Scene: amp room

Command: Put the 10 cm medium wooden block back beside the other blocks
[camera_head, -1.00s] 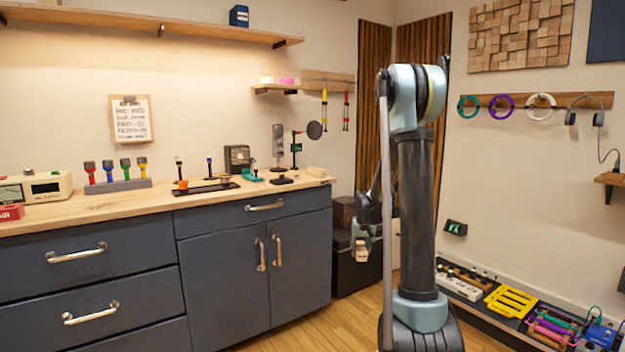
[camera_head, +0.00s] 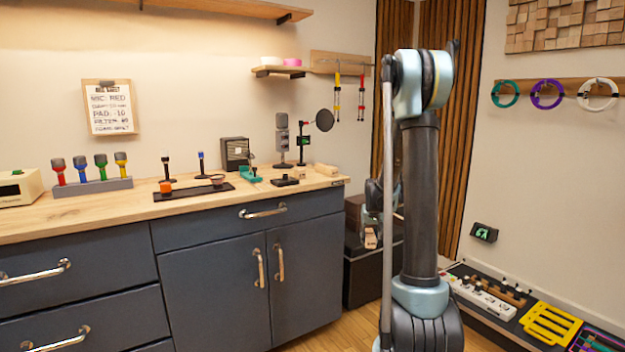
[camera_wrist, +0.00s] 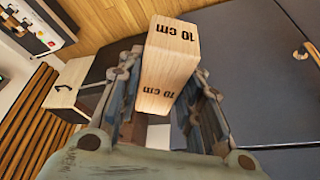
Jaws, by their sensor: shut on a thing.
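The wooden block marked "10 cm" (camera_wrist: 168,68) is held between the fingers of my gripper (camera_wrist: 160,110) in the wrist view. The label shows on two of its faces. In the head view the block (camera_head: 371,238) hangs in front of the dark cabinet's right side, below counter height, and my arm partly hides the gripper (camera_head: 372,222). A pale wooden block (camera_head: 326,169) lies at the right end of the wooden counter (camera_head: 130,208). A smaller pale piece (camera_head: 300,172) stands to its left, too small to identify.
A microphone (camera_head: 282,138), a round pop filter (camera_head: 324,120) and a dark tray (camera_head: 195,191) stand on the counter. Dark boxes (camera_head: 358,280) stand on the floor right of the cabinet. A low equipment shelf (camera_head: 500,320) runs along the right wall. Some counter front is bare.

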